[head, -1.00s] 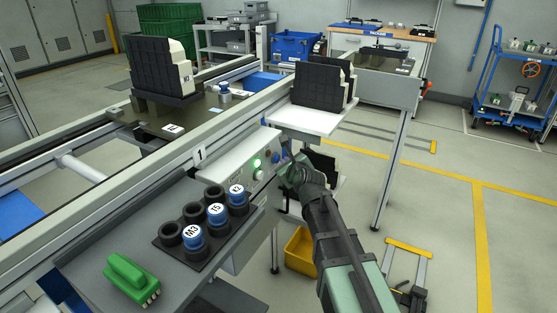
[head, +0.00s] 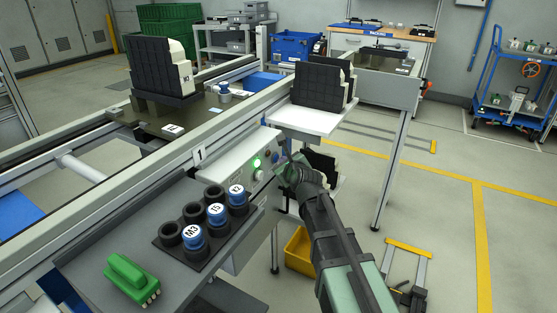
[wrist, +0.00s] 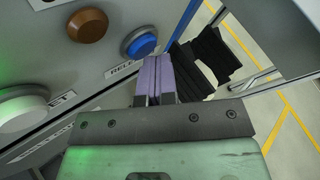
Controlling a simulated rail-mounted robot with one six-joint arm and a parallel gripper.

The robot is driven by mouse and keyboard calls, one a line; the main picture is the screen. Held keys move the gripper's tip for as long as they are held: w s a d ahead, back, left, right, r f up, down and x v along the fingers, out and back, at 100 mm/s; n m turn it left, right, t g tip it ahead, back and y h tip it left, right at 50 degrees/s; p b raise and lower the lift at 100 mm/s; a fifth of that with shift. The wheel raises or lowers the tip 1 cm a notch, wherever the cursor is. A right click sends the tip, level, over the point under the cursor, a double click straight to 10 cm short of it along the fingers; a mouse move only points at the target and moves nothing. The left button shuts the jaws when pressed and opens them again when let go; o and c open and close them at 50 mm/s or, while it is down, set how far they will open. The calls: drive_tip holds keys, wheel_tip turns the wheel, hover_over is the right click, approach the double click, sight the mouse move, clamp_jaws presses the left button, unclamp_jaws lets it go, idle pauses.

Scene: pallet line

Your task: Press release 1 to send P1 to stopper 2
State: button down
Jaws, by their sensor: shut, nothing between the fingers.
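The control panel (head: 238,165) is on the side of the conveyor, near a label "1", with a green light glowing. In the wrist view a blue button (wrist: 142,42) sits above a partly covered label starting "REL". My gripper (wrist: 164,62) is shut and empty, its purple fingers beside the blue button, to its lower right; I cannot tell whether they touch anything. In the head view my gripper (head: 284,160) is at the panel's right end. A pallet (head: 150,115) carrying a black and cream part (head: 158,68) stands on the conveyor; its label is too small to read.
A brown button (wrist: 87,25) and a pale, green-lit button (wrist: 22,110) are left of the blue one. A black holder with blue-capped pieces (head: 217,212) and a green object (head: 131,278) lie on the front shelf. A yellow bin (head: 298,250) is below.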

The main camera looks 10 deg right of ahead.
drive_tip(key=shift+s+d, duration=0.5)
drive_tip(key=shift+d, duration=0.15)
